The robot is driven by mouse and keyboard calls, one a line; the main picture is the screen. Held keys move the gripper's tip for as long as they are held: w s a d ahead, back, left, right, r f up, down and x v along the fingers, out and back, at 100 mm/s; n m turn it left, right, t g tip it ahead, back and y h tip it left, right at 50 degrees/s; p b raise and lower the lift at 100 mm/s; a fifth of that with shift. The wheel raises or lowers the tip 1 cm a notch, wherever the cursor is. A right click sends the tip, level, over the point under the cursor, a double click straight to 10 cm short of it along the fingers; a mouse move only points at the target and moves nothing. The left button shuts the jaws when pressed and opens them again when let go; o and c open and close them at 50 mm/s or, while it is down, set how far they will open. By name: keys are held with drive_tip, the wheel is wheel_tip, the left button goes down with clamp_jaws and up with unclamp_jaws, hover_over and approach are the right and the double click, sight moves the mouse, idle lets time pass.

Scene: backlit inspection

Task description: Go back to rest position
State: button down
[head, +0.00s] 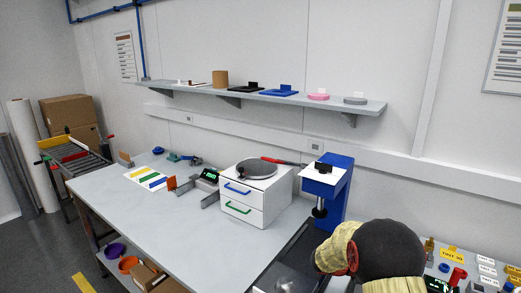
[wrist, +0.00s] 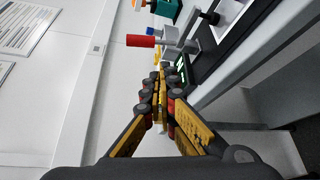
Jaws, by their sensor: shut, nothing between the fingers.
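My gripper (wrist: 160,72) shows in the wrist view, its yellow and dark fingers drawn together at the tips with nothing between them. Nothing touches the fingertips as far as I can see. In the head view, part of my arm in dark grey and pale yellow fills the lower right. It looks to be above the right end of the workbench, and the fingertips cannot be made out there.
A grey workbench (head: 135,212) carries a white drawer unit (head: 258,211), a blue press (head: 337,193) and a small device with a green display (head: 209,175). A wall shelf (head: 220,92) holds several small items. A fixture with a red cylinder (wrist: 141,41) lies beyond my fingers.

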drive_tip(key=s+a+f+y, duration=0.4)
drive_tip(key=s+a+y, duration=0.5)
drive_tip(key=s+a, duration=0.45)
drive_tip(key=s+a+r+t+y, duration=0.3)
drive_tip(key=s+a+r+t, duration=0.1)
drive_tip(key=a+r, duration=0.4)
drive_tip(key=s+a+r+m+t+y, duration=0.1)
drive_tip(key=s+a+r+t+y, duration=0.2)
drive_tip(key=s+a+r, duration=0.4)
drive_tip(key=shift+s+a+r+t+y, duration=0.3)
drive_tip(key=shift+a+r+t, duration=0.45)
drive_tip(key=shift+a, duration=0.9)
drive_tip(key=shift+f, duration=0.1)
